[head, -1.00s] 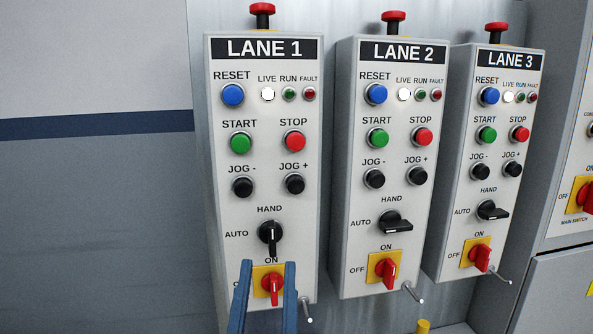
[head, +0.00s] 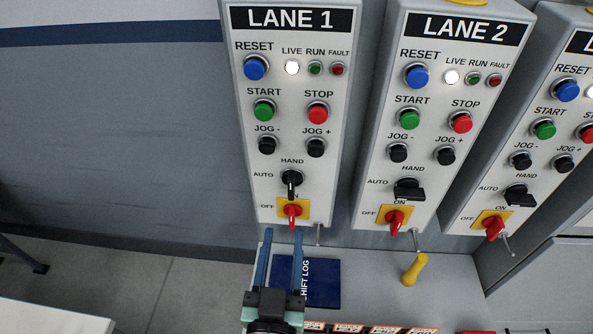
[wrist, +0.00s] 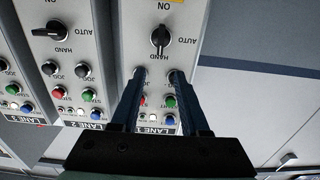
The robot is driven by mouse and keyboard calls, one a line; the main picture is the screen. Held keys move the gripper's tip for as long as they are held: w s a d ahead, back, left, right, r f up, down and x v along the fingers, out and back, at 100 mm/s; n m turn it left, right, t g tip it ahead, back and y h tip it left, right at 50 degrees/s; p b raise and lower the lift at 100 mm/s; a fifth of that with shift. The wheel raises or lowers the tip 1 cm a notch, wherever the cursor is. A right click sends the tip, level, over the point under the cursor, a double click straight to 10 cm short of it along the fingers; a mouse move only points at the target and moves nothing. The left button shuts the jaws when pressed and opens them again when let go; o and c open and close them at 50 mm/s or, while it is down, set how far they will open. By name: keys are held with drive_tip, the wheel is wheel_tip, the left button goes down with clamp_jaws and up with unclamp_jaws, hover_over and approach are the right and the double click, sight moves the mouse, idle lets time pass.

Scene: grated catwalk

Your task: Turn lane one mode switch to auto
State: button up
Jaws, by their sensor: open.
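The lane one mode switch (head: 291,183) is a black rotary knob on the LANE 1 box (head: 238,130), above a red switch on a yellow plate. Its handle stands vertical; the AUTO label is to its left and HAND above it. It also shows upside down in the wrist view (wrist: 160,38). My gripper (head: 281,232) is open and empty, its two blue fingers apart. In the head view its tips appear just below the LANE 1 box. In the wrist view the fingertips (wrist: 159,74) lie in line with the knob, on its HAND side; contact cannot be told.
The LANE 2 box (head: 361,120) stands to the right, its mode switch (head: 409,189) handle sideways. A red switch (head: 292,211) sits just under the lane one mode switch.

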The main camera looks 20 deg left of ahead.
sight(290, 184)
drive_tip(key=p+x, duration=0.4)
drive_tip(key=x, duration=0.8)
drive_tip(key=shift+w+a, duration=0.1)
drive_tip(key=shift+w, duration=0.05)
clamp_jaws()
